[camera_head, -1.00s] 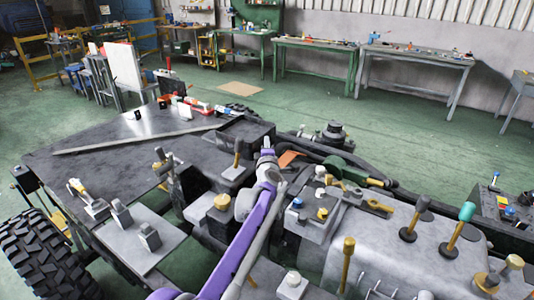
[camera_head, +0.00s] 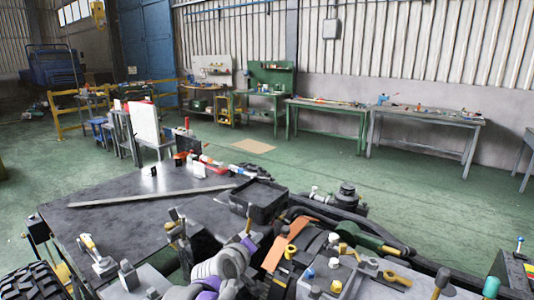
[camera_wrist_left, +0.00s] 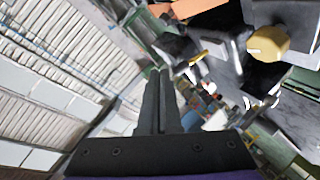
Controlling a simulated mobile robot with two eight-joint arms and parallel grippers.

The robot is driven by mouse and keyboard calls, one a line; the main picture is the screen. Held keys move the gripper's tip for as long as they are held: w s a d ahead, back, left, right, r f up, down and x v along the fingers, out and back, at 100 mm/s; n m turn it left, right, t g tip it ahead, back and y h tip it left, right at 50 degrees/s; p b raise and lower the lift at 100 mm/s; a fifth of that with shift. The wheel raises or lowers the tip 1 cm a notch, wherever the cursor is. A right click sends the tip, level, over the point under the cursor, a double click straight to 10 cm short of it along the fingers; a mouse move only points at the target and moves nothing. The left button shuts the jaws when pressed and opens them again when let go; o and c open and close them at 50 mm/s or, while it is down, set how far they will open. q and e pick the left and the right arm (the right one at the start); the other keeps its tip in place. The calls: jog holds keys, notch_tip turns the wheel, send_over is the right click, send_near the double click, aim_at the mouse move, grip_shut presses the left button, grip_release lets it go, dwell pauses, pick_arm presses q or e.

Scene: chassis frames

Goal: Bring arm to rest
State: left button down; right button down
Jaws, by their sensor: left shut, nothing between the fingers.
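My left arm (camera_head: 228,262), grey with purple parts, shows at the bottom of the head view, bent low in front of the machine chassis. My left gripper (camera_head: 249,222) is small and partly lost against the dark parts there. In the left wrist view its two dark fingers (camera_wrist_left: 159,76) lie together with nothing between them. An orange piece (camera_wrist_left: 195,8) and a yellow knob (camera_wrist_left: 268,43) show beyond the fingers; contact with them is not seen. My right gripper is not in view.
A dark metal table (camera_head: 110,222) carries a long flat bar (camera_head: 150,194) and a black tray (camera_head: 258,202). Chassis parts, hoses and an orange plate (camera_head: 287,243) crowd the right front. Green floor (camera_head: 380,190) is open behind, with workbenches (camera_head: 327,112) along the wall.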

pick_arm(q)
jog(key=s+a+f+m+g+y, duration=0.1)
jog(key=s+a+f, duration=0.4)
jog(key=s, duration=0.7)
jog(key=s+a+f+m+g+y+p, duration=0.1)
jog(key=s+a+f+m+g+y, duration=0.1)
jog(key=s, duration=0.9)
jog(key=s+a+f+m+g+y+p, duration=0.1)
jog(key=s+a+f+m+g, duration=0.2)
jog(key=s+a+f, duration=0.4)
jog(key=s+f+g, duration=0.1)
jog(key=s+f, duration=0.2)
jog(key=s, duration=0.2)
jog(key=shift+s+a+f+m+g+y, duration=0.2)
jog(key=shift+s+a+m+g+y, duration=0.1)
jog(key=shift+a+g, duration=0.1)
